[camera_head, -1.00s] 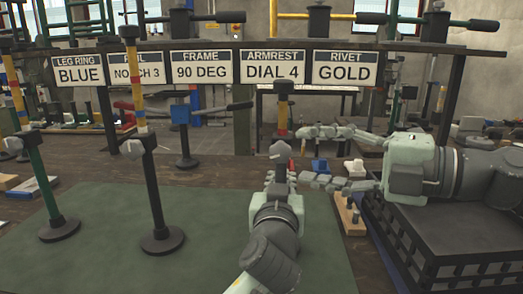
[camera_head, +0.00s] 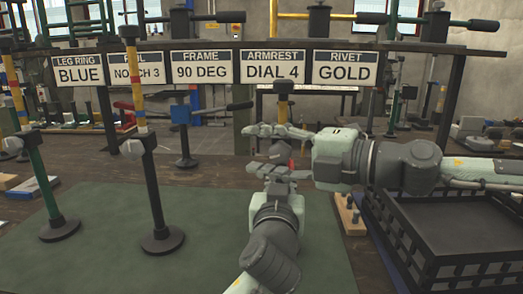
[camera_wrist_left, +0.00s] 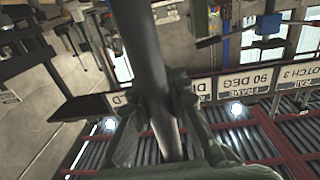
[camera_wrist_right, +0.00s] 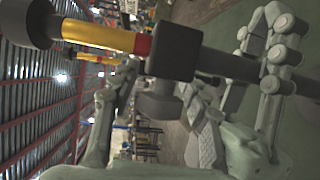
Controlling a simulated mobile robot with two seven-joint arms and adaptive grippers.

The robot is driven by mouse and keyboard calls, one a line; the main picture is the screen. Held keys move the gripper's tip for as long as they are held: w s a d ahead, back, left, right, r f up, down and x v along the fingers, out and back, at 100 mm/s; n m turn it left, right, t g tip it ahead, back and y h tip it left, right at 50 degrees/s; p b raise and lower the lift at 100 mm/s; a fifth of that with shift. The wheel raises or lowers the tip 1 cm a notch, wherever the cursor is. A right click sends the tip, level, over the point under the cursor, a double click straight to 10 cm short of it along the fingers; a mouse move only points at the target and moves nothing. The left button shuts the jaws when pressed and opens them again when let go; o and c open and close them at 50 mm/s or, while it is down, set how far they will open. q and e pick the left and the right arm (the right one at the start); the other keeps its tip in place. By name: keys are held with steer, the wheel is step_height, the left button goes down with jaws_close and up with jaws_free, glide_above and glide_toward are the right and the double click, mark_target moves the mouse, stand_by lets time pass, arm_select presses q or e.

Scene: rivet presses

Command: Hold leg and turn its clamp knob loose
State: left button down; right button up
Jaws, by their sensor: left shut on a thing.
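In the right wrist view the leg shows a yellow and red section (camera_wrist_right: 110,38), a black collar (camera_wrist_right: 175,50) and a dark clamp knob (camera_wrist_right: 160,102). My right gripper's fingers are apart, one either side of the knob; I see no contact. The leg's base is hidden.
Two similar legs (camera_head: 152,185) (camera_head: 43,185) stand on the green mat (camera_head: 105,265) at left. A black crate (camera_head: 465,245) and a wooden peg block (camera_head: 347,215) stand at right. A sign board (camera_head: 202,68) spans the back. The front mat is clear.

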jaws_close()
steer(key=shift+s+a, duration=0.1)
stand_by(0.3)
steer(key=shift+s+d+f+n+g+h, duration=0.15)
steer(key=shift+f+n+g+h, duration=0.25)
steer(key=shift+h, duration=0.7)
steer(key=shift+w+d+f+n+g+h, duration=0.1)
steer(key=shift+f+n+g+h, duration=0.25)
steer(key=shift+h, duration=0.75)
steer(key=shift+o, duration=1.4)
jaws_free()
steer(key=shift+r, duration=0.1)
